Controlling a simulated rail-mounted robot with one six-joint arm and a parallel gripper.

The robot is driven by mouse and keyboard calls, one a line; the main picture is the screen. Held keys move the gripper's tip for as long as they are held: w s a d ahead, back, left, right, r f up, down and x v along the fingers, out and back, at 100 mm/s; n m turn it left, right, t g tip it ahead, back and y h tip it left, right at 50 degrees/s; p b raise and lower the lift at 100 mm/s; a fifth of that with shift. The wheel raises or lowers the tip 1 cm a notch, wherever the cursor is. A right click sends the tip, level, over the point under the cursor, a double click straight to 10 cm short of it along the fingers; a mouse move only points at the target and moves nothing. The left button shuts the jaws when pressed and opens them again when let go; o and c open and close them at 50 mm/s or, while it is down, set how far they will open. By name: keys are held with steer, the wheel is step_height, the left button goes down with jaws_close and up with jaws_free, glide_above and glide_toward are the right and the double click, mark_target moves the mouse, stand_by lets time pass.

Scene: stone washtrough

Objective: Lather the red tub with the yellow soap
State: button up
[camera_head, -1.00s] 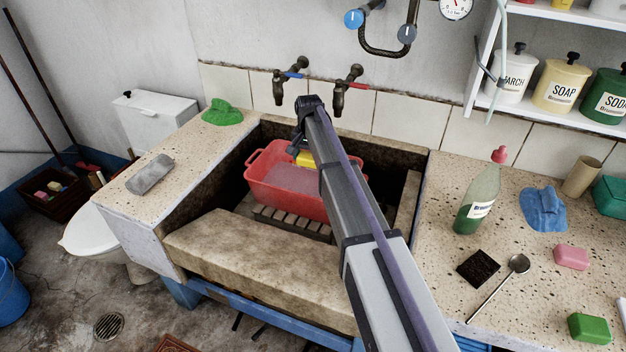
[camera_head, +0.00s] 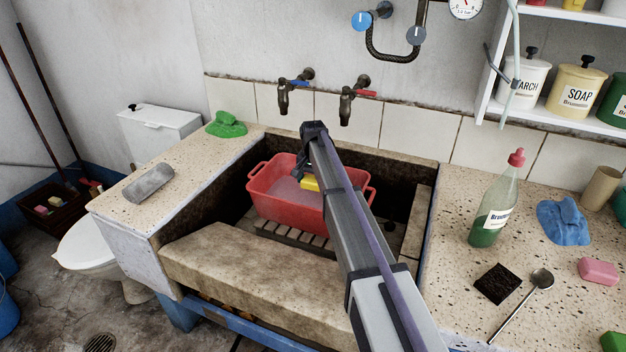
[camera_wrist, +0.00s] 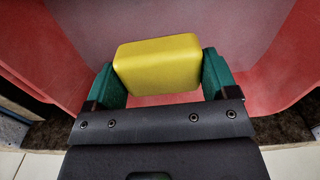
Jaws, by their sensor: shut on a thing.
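The red tub (camera_head: 284,206) stands on a slatted wooden rack in the stone trough, with greyish liquid (camera_head: 290,190) inside. The yellow soap (camera_head: 309,183) shows in the head view beside my arm, over the tub. In the wrist view my gripper (camera_wrist: 165,85) is shut on the yellow soap (camera_wrist: 158,64), a green finger on each side. The red tub wall (camera_wrist: 40,55) and the liquid lie beyond the soap. I cannot tell whether the soap touches the liquid or the tub. My arm hides the tub's right part in the head view.
The stone trough (camera_head: 240,265) has two taps (camera_head: 290,92) above its back edge. A green cloth (camera_head: 226,124) and grey stone (camera_head: 149,183) lie on the left ledge. A bottle (camera_head: 496,205), black pad (camera_head: 497,283), spoon (camera_head: 541,279), blue cloth (camera_head: 563,220) and pink soap (camera_head: 598,270) occupy the right counter.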

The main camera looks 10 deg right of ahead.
step_height(320, 180, down, 10)
steer(key=b, duration=0.8)
steer(key=shift+r, duration=0.25)
steer(key=shift+f+b, duration=0.4)
steer(key=shift+b, duration=0.25)
steer(key=shift+s, duration=0.2)
steer(key=shift+w+d+f+b, duration=0.1)
steer(key=shift+w+f+b, duration=0.15)
steer(key=shift+f+b, duration=0.1)
steer(key=shift+s+r, duration=0.1)
steer(key=shift+r, duration=0.05)
steer(key=shift+w+a, duration=0.5)
steer(key=shift+a, duration=0.2)
steer(key=shift+w+a, duration=0.45)
steer(key=shift+a, duration=0.2)
steer(key=shift+s+d, duration=0.1)
steer(key=s+d, duration=0.1)
steer(key=d, duration=0.1)
steer(key=s+d, duration=0.2)
steer(key=shift+s+d, duration=0.2)
steer(key=shift+d, duration=0.2)
